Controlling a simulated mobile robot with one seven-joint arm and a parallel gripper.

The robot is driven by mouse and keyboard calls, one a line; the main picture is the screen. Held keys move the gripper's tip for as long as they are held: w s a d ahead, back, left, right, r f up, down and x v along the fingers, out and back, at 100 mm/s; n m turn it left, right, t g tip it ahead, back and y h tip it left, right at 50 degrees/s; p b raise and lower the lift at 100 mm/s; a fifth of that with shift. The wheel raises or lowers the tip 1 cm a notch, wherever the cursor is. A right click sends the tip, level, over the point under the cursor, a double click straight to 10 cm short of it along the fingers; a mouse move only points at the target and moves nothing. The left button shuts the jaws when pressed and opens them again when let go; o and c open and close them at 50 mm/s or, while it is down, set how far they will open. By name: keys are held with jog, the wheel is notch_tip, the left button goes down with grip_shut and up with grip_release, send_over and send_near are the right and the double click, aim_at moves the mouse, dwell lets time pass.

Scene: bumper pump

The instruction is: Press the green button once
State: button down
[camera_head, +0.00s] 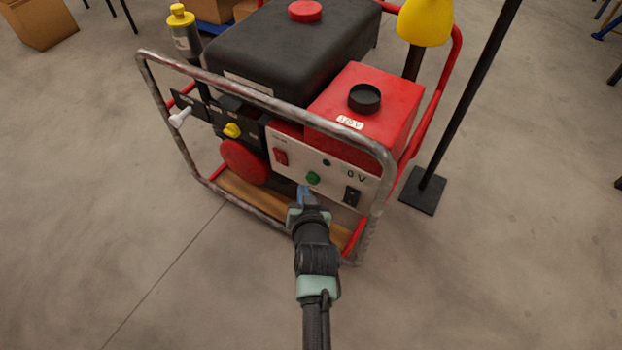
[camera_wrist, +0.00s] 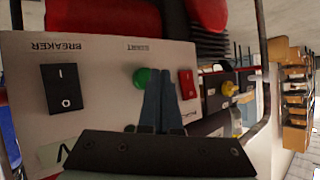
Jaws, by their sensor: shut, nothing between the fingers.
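The green button (camera_head: 313,178) is a small round knob on the white front panel (camera_head: 330,168) of a red and black pump unit. In the wrist view the green button (camera_wrist: 140,77) sits under the word START, with the panel lettering upside down. My gripper (camera_head: 303,189) is shut and empty, with its blue-grey fingertips just below and slightly left of the button in the head view. In the wrist view my gripper (camera_wrist: 161,80) has its tips right beside the button, covering its right edge. I cannot tell whether they touch the panel.
A red switch (camera_head: 281,157) is left of the button and a black breaker switch (camera_head: 352,195) is right of it. A "0 V" display (camera_head: 357,174) sits above the breaker. A metal tube frame (camera_head: 262,98) surrounds the unit. A black post (camera_head: 470,90) stands to the right.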

jog(key=shift+w+d, duration=0.1)
jog(key=shift+w, duration=0.05)
dwell(0.6)
jog(key=shift+w+d, duration=0.15)
jog(key=shift+w, duration=0.1)
jog(key=shift+w+d+b, duration=0.3)
jog(key=shift+w+b, duration=0.1)
jog(key=shift+b, duration=0.1)
dwell(0.8)
jog(key=shift+s+r, duration=0.1)
jog(key=shift+s+a+p, duration=0.55)
jog(key=shift+s+p, duration=0.1)
jog(key=shift+p, duration=0.1)
jog(key=shift+s, duration=0.1)
jog(key=shift+s+a+p, duration=0.75)
jog(key=shift+s+p, duration=0.25)
jog(key=shift+s+a+p, duration=0.7)
jog(key=shift+s+p, duration=0.25)
jog(key=shift+p, duration=0.05)
